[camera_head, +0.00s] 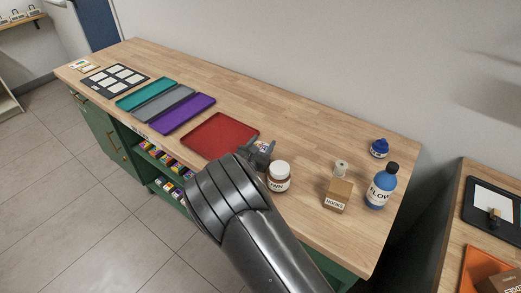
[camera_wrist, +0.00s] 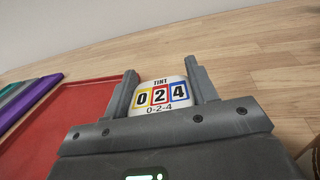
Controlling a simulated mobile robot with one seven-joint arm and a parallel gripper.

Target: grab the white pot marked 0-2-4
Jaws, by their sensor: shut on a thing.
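The white pot marked 0-2-4 (camera_wrist: 160,95) stands between the two fingers of my gripper (camera_wrist: 162,92) in the wrist view. Its label reads TINT with the digits 0, 2 and 4 in coloured frames. My gripper is shut on it, one finger on each side. In the head view my gripper (camera_head: 262,150) is over the wooden worktop, at the right edge of the red tray, and the arm hides most of the pot. I cannot tell whether the pot touches the worktop.
The red tray (camera_head: 215,136) lies left of my gripper. A brown-and-white jar (camera_head: 279,178) stands close on its right. Farther right are a cardboard box (camera_head: 337,194), a blue bottle (camera_head: 381,188) and a dark blue pot (camera_head: 379,149). The worktop (camera_head: 300,135) behind is clear.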

